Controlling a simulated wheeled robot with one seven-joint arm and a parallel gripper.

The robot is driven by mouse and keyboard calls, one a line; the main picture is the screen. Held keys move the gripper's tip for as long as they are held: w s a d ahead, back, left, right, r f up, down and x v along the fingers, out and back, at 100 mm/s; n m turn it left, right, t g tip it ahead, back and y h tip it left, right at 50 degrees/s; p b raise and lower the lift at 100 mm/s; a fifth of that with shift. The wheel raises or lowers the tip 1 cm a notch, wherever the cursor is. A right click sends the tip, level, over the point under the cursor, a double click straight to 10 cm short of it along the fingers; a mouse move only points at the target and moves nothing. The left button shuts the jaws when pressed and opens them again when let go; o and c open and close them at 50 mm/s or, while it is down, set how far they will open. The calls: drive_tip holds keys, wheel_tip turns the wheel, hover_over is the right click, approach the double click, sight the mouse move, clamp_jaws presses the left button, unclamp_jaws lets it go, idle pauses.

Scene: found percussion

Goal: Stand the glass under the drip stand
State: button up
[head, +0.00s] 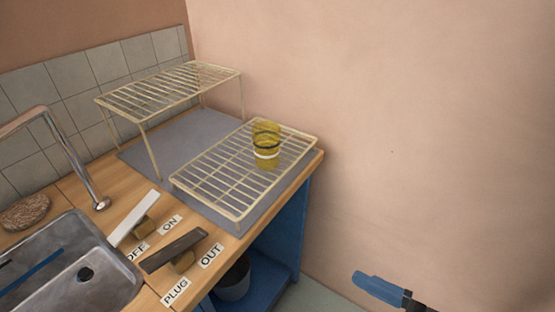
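The glass (266,155) is amber and see-through, with a pale band around its middle. It stands upright on a low cream wire rack (215,190), near its far right end. A taller cream wire stand on legs (168,90), which looks like the drip stand, is at the back left against the tiles. The space beneath it looks empty. My gripper (382,290) seems to be the blue and dark part at the lower right, well away from the glass and over the floor. I cannot tell whether its fingers are open.
A grey mat (180,141) lies under both racks. A metal sink (70,265) with a tap (75,160) is at the lower left. Two levers, white (133,218) and dark (174,250), stick up beside labels. A wall closes off the right.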

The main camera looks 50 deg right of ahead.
drive_tip(key=w+d+f+m+t+h+b, duration=0.1)
drive_tip(key=w+d+h, duration=0.1)
drive_tip(key=w+d, duration=0.35)
drive_tip(key=w+d+m+h, duration=0.1)
drive_tip(key=w+d, duration=0.1)
drive_tip(key=w, duration=0.7)
drive_tip(key=m+h, duration=0.2)
drive_tip(key=h, duration=0.1)
approach(271, 139)
drive_tip(key=shift+t, duration=0.3)
drive_tip(key=x, duration=0.7)
drive_tip(key=shift+w+d+f+b, duration=0.15)
drive_tip(key=shift+w+d+b, duration=0.05)
drive_tip(key=shift+w+b, duration=0.15)
drive_tip(key=shift+x, duration=1.25)
drive_tip(key=shift+d+f+p+x, duration=0.2)
drive_tip(key=shift+p+x, duration=0.15)
drive_tip(key=shift+x, duration=0.85)
drive_tip(key=shift+d+f+p+x, duration=0.1)
drive_tip(key=shift+f+p+x, duration=0.2)
drive_tip(key=shift+x, duration=0.9)
drive_tip(key=shift+s+r, duration=0.1)
